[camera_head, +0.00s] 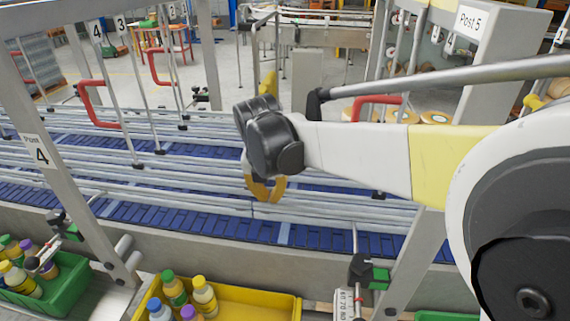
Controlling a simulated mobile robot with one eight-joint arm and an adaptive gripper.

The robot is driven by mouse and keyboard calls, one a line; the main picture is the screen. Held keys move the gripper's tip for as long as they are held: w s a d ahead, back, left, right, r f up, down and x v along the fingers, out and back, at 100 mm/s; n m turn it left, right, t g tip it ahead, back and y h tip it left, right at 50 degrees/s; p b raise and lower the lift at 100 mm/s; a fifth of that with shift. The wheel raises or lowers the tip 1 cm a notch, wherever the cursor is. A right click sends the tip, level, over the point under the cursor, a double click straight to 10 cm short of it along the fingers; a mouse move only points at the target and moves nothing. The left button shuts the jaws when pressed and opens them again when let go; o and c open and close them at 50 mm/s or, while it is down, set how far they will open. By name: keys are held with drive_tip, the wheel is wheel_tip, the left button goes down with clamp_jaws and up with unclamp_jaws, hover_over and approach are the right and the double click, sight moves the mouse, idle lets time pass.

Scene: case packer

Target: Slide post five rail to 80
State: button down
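The Post 5 sign (467,20) is on a grey post at the upper right; my arm hides part of the post area below it. Near the foot of the right-hand post is a black and green clamp (372,273) with a white scale plate (346,303) beneath it. The scale is too small to read. Long metal guide rails (330,202) run across the blue conveyor; I cannot tell which one belongs to post five. My gripper (265,192), with yellow fingers, hangs over the conveyor, left of and above the clamp and apart from it. Its finger opening is unclear.
A Post 4 sign (40,153) and a similar clamp (68,228) are at the left. Red handles (88,104) stick up behind the rails. A yellow crate (257,303) and a green crate (22,302) with bottles stand in front.

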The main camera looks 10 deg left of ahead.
drive_tip(key=shift+x, duration=2.45)
drive_tip(key=shift+d, duration=0.1)
drive_tip(key=shift+w, duration=0.1)
